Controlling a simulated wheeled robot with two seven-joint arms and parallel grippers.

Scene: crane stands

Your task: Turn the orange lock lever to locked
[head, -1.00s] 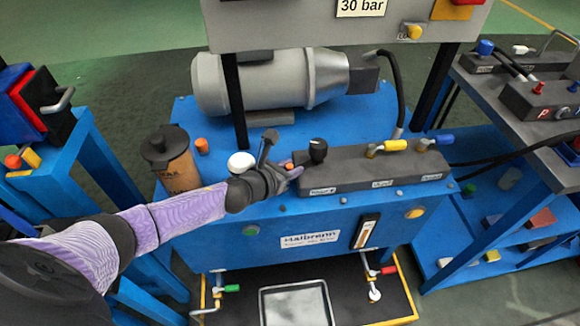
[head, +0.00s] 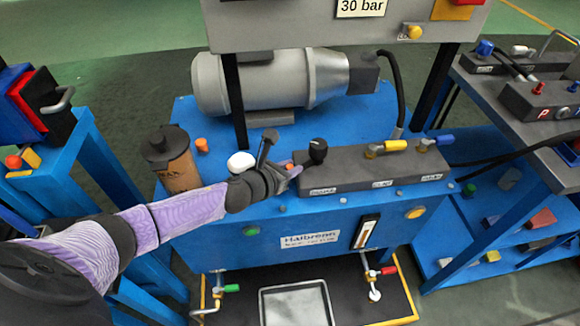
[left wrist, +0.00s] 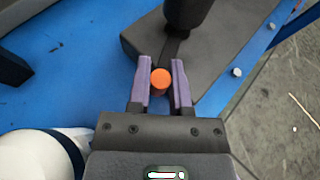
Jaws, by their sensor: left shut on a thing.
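The orange lock lever shows in the left wrist view as a round orange tip (left wrist: 161,79) between my gripper's purple fingers. It sits at the left end of the dark grey valve block (head: 348,172), beside a black knob (head: 318,151). The black knob also shows at the top of the left wrist view (left wrist: 187,12). My left gripper (head: 292,171) is shut on the orange tip; its fingers (left wrist: 162,76) lie on either side of it. In the head view the gripper hides most of the lever. My right gripper is not in view.
A brown canister (head: 178,166) and an orange cap (head: 202,145) stand left. A grey motor (head: 270,82) lies behind. A white-topped part (head: 241,163) is close to my wrist.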

